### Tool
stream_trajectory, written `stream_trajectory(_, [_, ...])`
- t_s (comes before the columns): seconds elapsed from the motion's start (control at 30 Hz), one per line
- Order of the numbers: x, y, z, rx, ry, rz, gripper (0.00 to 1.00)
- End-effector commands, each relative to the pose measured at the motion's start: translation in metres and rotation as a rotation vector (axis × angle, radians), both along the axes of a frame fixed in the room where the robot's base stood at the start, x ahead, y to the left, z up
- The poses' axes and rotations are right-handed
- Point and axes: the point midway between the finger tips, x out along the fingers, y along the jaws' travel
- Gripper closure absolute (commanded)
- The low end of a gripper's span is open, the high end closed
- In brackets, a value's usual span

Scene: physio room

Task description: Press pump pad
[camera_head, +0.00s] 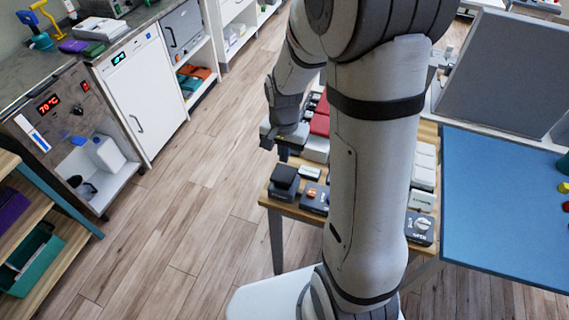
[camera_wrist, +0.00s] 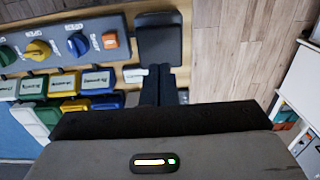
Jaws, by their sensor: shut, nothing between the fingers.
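The dark square pad (camera_wrist: 160,43), which I take for the pump pad, sits at the end of a row of controls in the wrist view. It also shows as a black raised pad (camera_head: 285,177) at the near left corner of the wooden table in the head view. My gripper (camera_head: 284,152) is shut and empty, and points down near the pad. In the wrist view the tips of my gripper (camera_wrist: 160,72) overlap the pad's near edge. I cannot tell whether they touch it.
A box with an orange button (camera_wrist: 110,40) is beside the pad, then blue, yellow (camera_wrist: 38,50) and green knobs. A small pale label plate (camera_wrist: 135,74) and several coloured labelled boxes lie close by. A blue padded couch (camera_head: 505,210) stands right of the table. Open floor lies left.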

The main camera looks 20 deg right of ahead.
Motion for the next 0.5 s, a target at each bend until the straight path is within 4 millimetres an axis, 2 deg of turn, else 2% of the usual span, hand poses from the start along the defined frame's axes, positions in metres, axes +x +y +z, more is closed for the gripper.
stream_trajectory(0.1, [0.002,0.000,0.026,0.001,-0.008,0.000,1.00])
stream_trajectory(0.2, [0.001,0.000,0.041,0.000,-0.006,0.000,1.00])
stream_trajectory(0.33, [0.001,0.000,0.054,0.000,-0.005,0.001,1.00])
stream_trajectory(0.5, [0.001,0.000,0.060,0.000,-0.004,0.001,1.00])
